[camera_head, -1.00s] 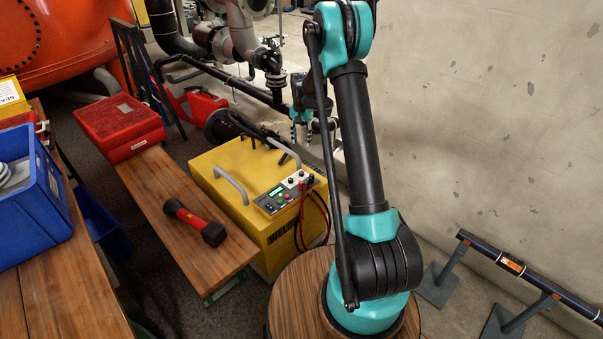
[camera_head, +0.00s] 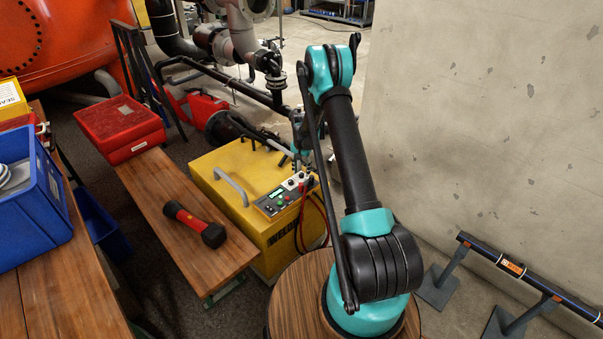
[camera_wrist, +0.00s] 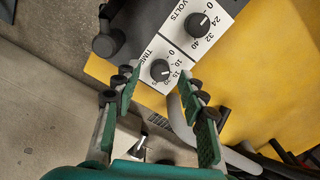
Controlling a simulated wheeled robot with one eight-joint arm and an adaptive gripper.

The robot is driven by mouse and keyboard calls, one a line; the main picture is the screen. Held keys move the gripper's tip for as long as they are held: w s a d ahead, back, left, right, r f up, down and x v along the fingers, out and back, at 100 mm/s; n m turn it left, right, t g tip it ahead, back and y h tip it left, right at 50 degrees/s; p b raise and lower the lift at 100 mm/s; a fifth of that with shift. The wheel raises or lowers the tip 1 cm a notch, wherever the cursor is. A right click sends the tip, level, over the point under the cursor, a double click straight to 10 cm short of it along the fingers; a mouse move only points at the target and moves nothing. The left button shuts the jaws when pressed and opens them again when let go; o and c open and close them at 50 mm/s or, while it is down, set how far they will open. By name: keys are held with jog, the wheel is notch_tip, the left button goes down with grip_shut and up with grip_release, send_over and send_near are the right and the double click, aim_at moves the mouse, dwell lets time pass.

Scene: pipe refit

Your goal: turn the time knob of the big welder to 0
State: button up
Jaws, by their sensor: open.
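The big yellow welder (camera_head: 232,165) stands left of my arm, with a control panel (camera_head: 283,196) on its top edge. In the wrist view the time knob (camera_wrist: 160,69) is a small round black knob on a white plate labelled TIME. Its pointer mark seems to face the lower right; the exact number is too small to read. The larger volts knob (camera_wrist: 197,25) is above right of it. My gripper (camera_wrist: 160,79) is open, with one finger left and one right of the time knob, apparently not touching it. In the head view the gripper (camera_head: 302,160) is small and partly hidden.
Red and black cables (camera_head: 317,215) hang at the panel's right end. A grey handle (camera_head: 231,186) rises from the welder top. A bench (camera_head: 160,190) with a red-black flashlight (camera_head: 194,222) and red case (camera_head: 120,127) is at left. A concrete wall (camera_head: 480,130) bounds the right.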

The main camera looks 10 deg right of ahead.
jog(key=shift+f, duration=0.7)
jog(key=shift+c, duration=0.6)
grip_shut()
jog(key=shift+n, duration=0.3)
jog(key=n, duration=0.3)
jog(key=shift+n, duration=2.1)
